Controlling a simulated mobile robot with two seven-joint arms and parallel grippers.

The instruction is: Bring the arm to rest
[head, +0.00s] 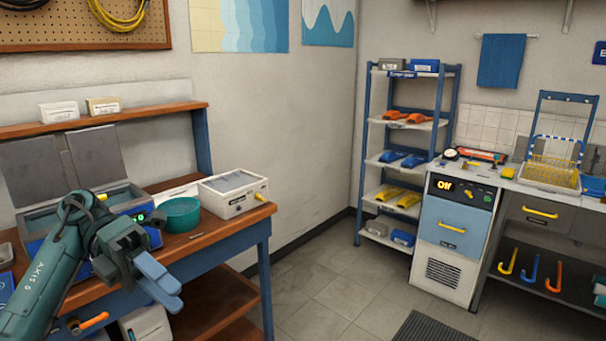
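My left arm comes in from the lower left, dark teal. Its gripper (172,290) has light blue fingers that point right and down, in front of the wooden workbench (222,222). The fingers lie close together with no clear gap, and nothing shows between them. The gripper hangs in the air near the bench's front edge. My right arm and its gripper are out of view.
The bench holds a blue case with a grey lid (95,155), a teal bowl (180,214) and a white box (233,192). A blue shelf rack (360,190) and a counter (500,178) stand at the right. The floor (325,285) between is clear.

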